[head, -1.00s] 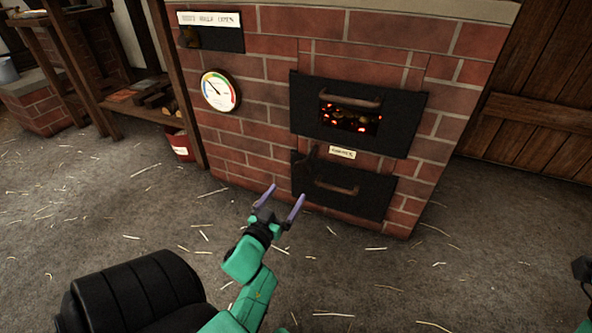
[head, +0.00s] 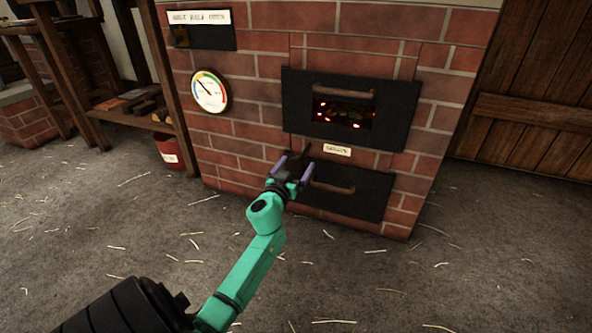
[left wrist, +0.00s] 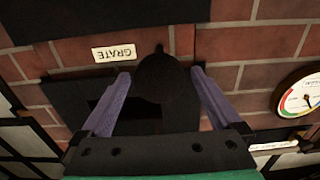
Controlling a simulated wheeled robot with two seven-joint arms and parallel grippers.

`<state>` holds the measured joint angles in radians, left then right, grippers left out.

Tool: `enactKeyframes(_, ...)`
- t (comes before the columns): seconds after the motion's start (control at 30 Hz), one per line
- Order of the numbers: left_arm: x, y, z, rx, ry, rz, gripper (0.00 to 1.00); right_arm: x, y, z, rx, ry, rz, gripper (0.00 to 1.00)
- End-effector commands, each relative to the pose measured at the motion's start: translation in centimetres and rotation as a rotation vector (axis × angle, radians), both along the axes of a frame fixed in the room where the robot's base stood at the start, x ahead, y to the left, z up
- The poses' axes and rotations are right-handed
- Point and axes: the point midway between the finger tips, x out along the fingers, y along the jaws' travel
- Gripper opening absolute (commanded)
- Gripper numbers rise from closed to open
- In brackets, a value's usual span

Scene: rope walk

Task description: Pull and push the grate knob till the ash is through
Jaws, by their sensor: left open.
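The grate knob is a dark round knob (left wrist: 165,88) on the furnace front, beside a white label reading GRATE (left wrist: 114,52). The label also shows in the head view (head: 337,150). My left gripper (head: 293,165) is open at the knob. In the left wrist view its two purple fingers (left wrist: 158,88) stand on either side of the knob, with a gap showing on each side. The fire door (head: 350,83) above has a window with a few glowing embers (head: 345,112). Ash is not clearly visible. My right gripper is out of view.
The lower black door (head: 345,193) with its brown handle is just right of my left gripper. A dial gauge (head: 209,91) is on the brick wall. A red bucket (head: 173,154) stands at the left by a wooden rack. The straw-strewn floor is otherwise clear.

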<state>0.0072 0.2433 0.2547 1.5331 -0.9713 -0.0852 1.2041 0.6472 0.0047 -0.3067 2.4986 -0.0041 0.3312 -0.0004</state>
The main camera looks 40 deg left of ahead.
Motion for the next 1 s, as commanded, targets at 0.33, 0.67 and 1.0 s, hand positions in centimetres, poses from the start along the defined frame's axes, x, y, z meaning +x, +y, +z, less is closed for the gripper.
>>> enactKeyframes(0.33, 0.4, 0.2, 0.0, 0.001, 0.001, 0.001, 0.75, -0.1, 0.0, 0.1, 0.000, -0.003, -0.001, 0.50)
enactKeyframes(0.67, 0.4, 0.2, 0.0, 0.000, 0.001, 0.000, 0.00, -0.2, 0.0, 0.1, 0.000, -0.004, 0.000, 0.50)
enactKeyframes(1.0, 5.6, 1.9, -0.2, -0.002, -0.003, 0.000, 0.00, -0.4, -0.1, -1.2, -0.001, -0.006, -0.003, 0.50)
